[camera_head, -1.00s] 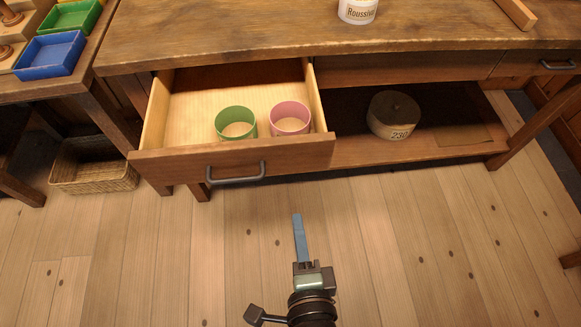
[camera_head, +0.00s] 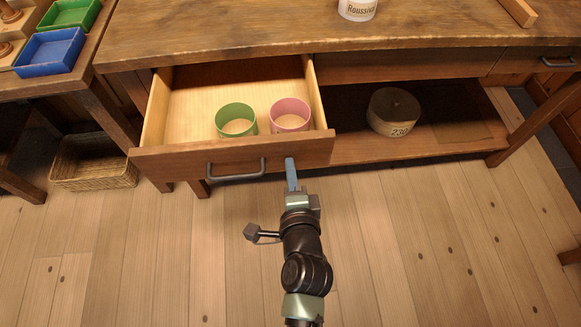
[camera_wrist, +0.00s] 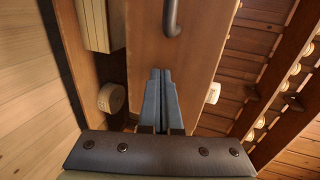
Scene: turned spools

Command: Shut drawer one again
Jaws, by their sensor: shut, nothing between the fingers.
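The drawer (camera_head: 300,151) under the workbench is pulled well out, with a dark bar handle (camera_head: 236,170) on its front. It holds a green cup (camera_head: 236,119) and a pink cup (camera_head: 290,114). My gripper (camera_head: 290,161) is shut and empty, its blue fingers at the drawer front to the right of the handle. In the wrist view the shut fingers (camera_wrist: 160,76) lie over the drawer front (camera_wrist: 190,62), with part of the handle (camera_wrist: 172,18) beyond them. I cannot tell whether the fingertips touch the wood.
A round labelled tin (camera_head: 393,112) stands on the shelf right of the drawer. A white jar (camera_head: 357,9) is on the bench top (camera_head: 240,40). A wicker basket (camera_head: 95,174) sits on the floor at left, and the floor in front is clear.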

